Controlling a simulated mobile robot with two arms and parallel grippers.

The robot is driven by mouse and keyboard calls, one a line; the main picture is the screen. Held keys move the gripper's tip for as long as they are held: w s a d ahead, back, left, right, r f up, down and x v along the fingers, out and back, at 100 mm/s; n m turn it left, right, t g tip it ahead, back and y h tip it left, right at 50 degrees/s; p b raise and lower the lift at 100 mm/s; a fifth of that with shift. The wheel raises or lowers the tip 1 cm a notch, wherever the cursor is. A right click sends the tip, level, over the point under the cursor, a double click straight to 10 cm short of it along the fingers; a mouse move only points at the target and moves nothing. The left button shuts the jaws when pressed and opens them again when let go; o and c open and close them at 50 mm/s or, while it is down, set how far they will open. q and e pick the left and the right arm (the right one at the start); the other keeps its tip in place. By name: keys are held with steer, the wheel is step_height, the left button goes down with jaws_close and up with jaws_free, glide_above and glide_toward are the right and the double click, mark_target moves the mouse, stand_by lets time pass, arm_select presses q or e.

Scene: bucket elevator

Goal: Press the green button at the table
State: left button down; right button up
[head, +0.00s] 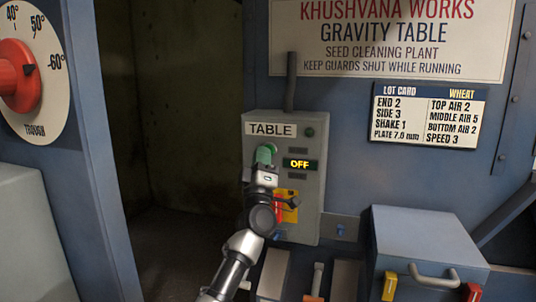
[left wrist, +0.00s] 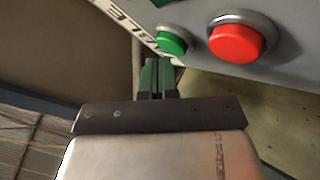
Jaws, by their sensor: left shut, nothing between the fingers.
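A grey control box (head: 310,190) labelled TABLE hangs on the blue machine in the head view. Its small display (head: 300,164) reads OFF. The green button (left wrist: 171,42) and a larger red button (left wrist: 237,41) show in the left wrist view. My left gripper (head: 265,163) is in front of the box, just under the label. Its shut, empty fingers (left wrist: 157,76) point toward the green button, their tips close by it; I cannot tell whether they touch. In the head view my gripper and arm cover part of the box front. My right gripper is not in view.
A yellow plate with a red part (head: 288,206) sits low on the box, partly behind my arm. A grey-blue box (head: 425,240) with a handle stands at the lower right. A dark opening (head: 175,110) lies left of the control box. A dial (head: 25,75) is at far left.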

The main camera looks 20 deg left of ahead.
arm_select(q)
steer(key=shift+w+b, duration=0.45)
steer(key=shift+b, duration=0.1)
stand_by(0.6)
steer(key=shift+s+r, duration=0.1)
stand_by(0.3)
steer(key=shift+s+p, duration=0.8)
steer(key=s+p, duration=0.4)
steer(key=s, duration=0.1)
steer(key=shift+a, duration=0.1)
stand_by(0.5)
